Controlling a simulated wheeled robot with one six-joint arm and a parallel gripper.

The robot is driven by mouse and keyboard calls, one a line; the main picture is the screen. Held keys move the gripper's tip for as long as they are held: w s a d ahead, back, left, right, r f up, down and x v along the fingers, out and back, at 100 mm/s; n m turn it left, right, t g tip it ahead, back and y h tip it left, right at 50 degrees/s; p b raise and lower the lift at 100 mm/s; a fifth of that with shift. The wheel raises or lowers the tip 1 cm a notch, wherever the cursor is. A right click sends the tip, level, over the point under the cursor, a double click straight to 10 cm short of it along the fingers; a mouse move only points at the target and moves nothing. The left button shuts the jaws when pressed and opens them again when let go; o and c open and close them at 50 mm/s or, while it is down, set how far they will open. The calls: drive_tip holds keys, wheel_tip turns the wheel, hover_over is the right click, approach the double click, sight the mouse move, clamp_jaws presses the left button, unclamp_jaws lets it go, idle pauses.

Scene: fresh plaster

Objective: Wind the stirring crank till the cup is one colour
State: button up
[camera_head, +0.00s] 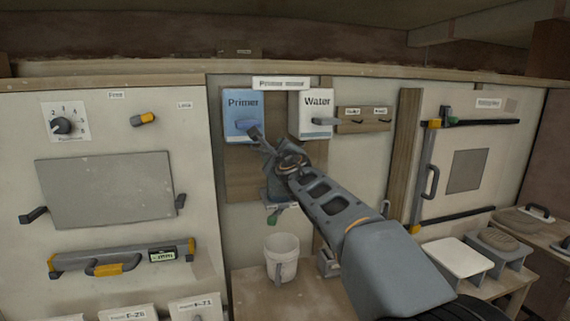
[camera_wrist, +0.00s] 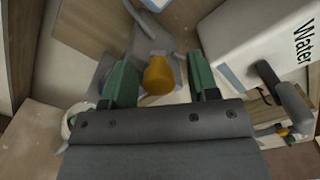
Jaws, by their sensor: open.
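My gripper (camera_wrist: 161,82) is open in the wrist view, its two green fingers apart on either side of an orange knob (camera_wrist: 158,76). The knob looks like the grip of the stirring crank, with a grey bar behind it. A gap shows at each side of the knob, so it is not clamped. In the head view my arm and gripper cover the middle of the mixing board (camera_head: 239,182), below the blue Primer tank (camera_head: 241,106) and the white Water tank (camera_head: 309,104). I cannot make out the cup or its colour; it is probably hidden.
The Water tank (camera_wrist: 262,45) and its dark lever stand close on the right in the wrist view. A white bucket (camera_head: 282,262) stands on the bench below. A panel with a dial (camera_head: 62,126) is at left, a framed door (camera_head: 466,171) at right.

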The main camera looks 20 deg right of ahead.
drive_tip(key=s+p, duration=0.1)
drive_tip(key=s, duration=1.1)
